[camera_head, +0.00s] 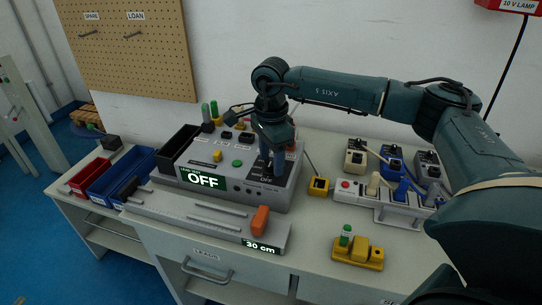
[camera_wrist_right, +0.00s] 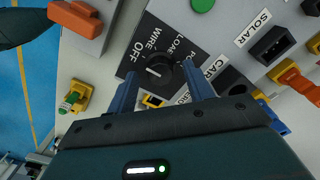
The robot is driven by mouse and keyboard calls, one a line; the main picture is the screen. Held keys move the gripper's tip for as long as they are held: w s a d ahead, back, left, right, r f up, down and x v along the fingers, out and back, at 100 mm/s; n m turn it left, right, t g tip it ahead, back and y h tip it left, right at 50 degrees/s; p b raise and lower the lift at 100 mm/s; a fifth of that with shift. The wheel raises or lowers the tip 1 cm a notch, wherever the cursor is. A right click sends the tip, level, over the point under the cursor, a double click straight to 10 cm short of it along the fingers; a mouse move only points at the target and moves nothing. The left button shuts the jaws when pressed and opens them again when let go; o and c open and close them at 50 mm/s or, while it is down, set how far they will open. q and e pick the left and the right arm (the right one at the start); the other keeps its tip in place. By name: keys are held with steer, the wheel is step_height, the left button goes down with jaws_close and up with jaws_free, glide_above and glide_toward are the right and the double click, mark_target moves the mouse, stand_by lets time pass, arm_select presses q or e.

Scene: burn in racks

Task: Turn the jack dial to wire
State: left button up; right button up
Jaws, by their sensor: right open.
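The jack dial (camera_wrist_right: 160,72) is a round black knob on a black plate in the right wrist view. Its plate is lettered OFF, WIRE, LOAD and more, partly cut off. The white mark on the knob points to the left, on the OFF side. The grey test box (camera_head: 225,163) shows OFF on its green display (camera_head: 203,179). My right gripper (camera_head: 271,168) is above the box's dial plate, and its blue fingers (camera_wrist_right: 160,78) are open, one on each side of the dial. Contact cannot be told. In the head view the gripper hides the knob. My left gripper is not in view.
A long ruler fixture (camera_head: 205,219) with an orange slider (camera_head: 260,219) lies in front of the box. A yellow block (camera_head: 319,187), a power strip with plugs (camera_head: 380,192) and a yellow tool (camera_head: 358,252) are to the right. Red and blue bins (camera_head: 123,172) stand left.

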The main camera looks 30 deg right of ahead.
steer(key=c, duration=1)
steer(key=shift+m, duration=0.3)
steer(key=m, duration=0.3)
steer(key=shift+m, duration=2.5)
steer(key=o, duration=1)
